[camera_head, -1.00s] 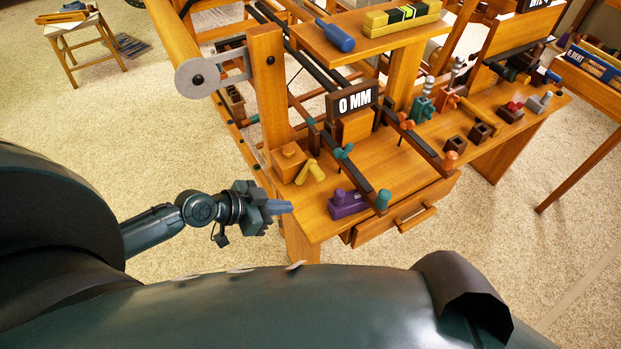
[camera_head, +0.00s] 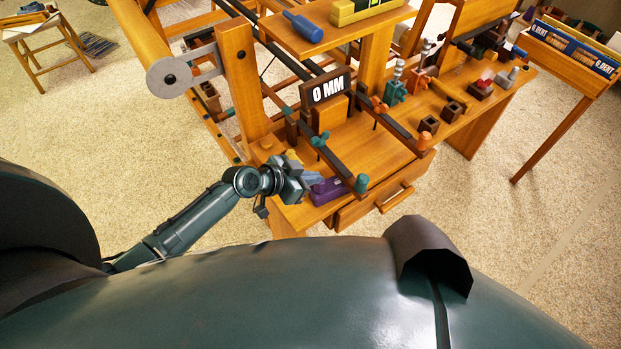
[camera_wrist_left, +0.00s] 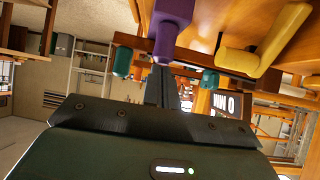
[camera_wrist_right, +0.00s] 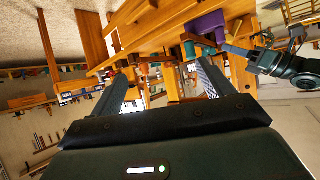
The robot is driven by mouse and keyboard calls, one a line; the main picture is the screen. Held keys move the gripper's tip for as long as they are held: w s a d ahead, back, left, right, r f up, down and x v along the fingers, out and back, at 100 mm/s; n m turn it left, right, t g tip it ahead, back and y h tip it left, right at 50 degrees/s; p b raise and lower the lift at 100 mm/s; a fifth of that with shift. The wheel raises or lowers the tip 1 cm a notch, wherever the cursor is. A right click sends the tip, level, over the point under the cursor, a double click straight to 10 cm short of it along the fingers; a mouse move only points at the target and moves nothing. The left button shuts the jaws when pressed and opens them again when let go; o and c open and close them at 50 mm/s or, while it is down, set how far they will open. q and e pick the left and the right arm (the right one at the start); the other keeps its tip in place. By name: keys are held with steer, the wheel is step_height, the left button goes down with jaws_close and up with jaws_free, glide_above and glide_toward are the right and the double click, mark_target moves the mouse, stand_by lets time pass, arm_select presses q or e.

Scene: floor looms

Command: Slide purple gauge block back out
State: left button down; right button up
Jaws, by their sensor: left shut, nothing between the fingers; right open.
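The purple gauge block (camera_head: 325,194) lies on the loom's wooden front corner, beside the teal-capped end of a dark rail (camera_head: 338,164). My left gripper (camera_head: 314,180) is shut and empty, its fingertips right at the block's left side and partly covering it; I cannot tell whether they touch. In the left wrist view the purple block (camera_wrist_left: 171,22) is just beyond the closed fingertips (camera_wrist_left: 162,78). My right gripper (camera_wrist_right: 158,72) is open and empty, with its fingers wide apart. The purple block (camera_wrist_right: 207,24) shows beyond it in the right wrist view. The right gripper is out of the head view.
A "0 MM" sign (camera_head: 330,88) stands behind the block. A yellow piece (camera_wrist_left: 265,40) lies close by. A drawer (camera_head: 361,205) is set in the loom's front. Teal and orange clamps (camera_head: 397,90) and dark sockets stand further right. Open carpet lies in front.

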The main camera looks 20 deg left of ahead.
arm_select(q)
steer(key=s+a, duration=0.3)
steer(key=shift+s+a+f+b, duration=0.15)
steer(key=shift+s+f+b, duration=0.15)
steer(key=shift+f, duration=0.1)
steer(key=shift+r, duration=0.15)
stand_by(1.1)
